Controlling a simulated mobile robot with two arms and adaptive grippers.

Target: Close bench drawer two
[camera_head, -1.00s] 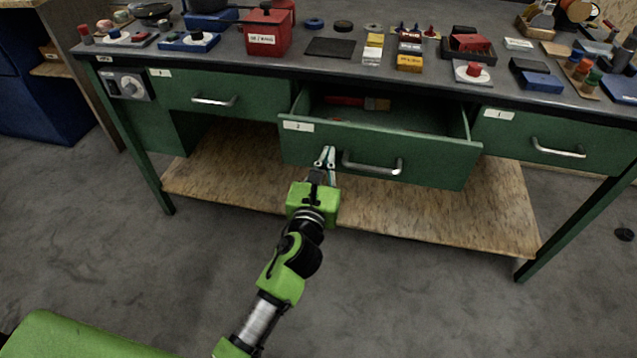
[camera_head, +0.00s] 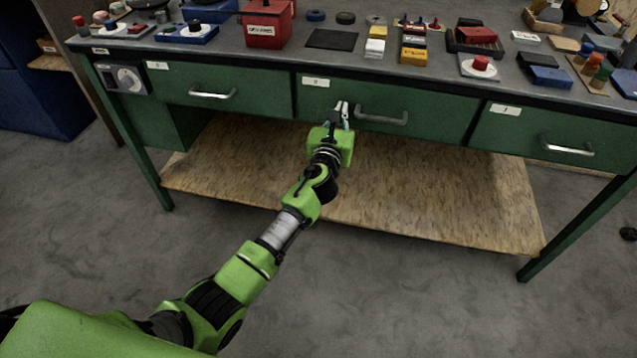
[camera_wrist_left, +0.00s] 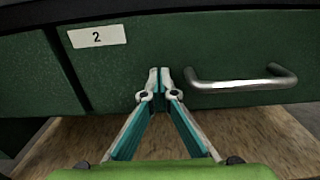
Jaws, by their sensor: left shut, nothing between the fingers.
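The middle green drawer, drawer two (camera_head: 430,113), sits level with the bench front and looks shut. Its label with a 2 shows in the left wrist view (camera_wrist_left: 97,35) at the upper left. Its metal handle (camera_head: 382,117) is just right of my left gripper (camera_head: 342,108). In the left wrist view, the left gripper (camera_wrist_left: 159,82) has its fingertips together with nothing between them. The tips are at the drawer's front face, left of the handle (camera_wrist_left: 243,84); I cannot tell if they touch it. My right gripper is not in view.
Drawers to the left (camera_head: 215,85) and right (camera_head: 545,135) are flush. The bench top (camera_head: 290,55) holds a red box (camera_head: 266,25), a dark mat (camera_head: 331,39) and several small parts. A wooden lower shelf (camera_head: 430,195) lies below. The floor in front is clear.

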